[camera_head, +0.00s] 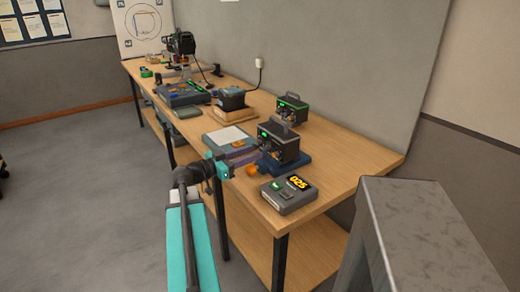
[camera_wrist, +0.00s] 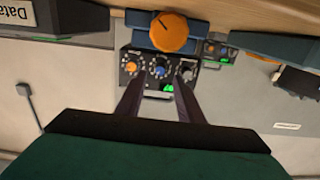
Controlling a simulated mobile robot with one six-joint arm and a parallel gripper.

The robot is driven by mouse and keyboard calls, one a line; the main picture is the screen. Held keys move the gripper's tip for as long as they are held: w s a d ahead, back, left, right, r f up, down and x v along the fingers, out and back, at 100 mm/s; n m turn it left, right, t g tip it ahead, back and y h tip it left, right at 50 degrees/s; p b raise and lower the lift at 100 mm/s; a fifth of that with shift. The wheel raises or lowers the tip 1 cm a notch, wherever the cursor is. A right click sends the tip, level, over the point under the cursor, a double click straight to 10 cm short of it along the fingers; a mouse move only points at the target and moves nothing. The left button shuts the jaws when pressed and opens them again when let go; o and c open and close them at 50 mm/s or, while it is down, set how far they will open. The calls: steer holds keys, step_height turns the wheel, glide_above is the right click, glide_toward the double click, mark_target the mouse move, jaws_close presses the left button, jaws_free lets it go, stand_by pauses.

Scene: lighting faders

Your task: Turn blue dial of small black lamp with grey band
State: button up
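The small black lamp with a grey top (camera_head: 281,142) stands on a blue base at the table's front edge.
A large orange knob (camera_wrist: 170,32) is on the blue base in front of the lamp. A grey box with a yellow display (camera_head: 289,194) is near the table corner. A tray (camera_head: 230,138) lies left.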

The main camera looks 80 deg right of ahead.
mark_target(264, 149)
steer(key=shift+p+x, duration=0.35)
steer(key=shift+x, duration=1.9)
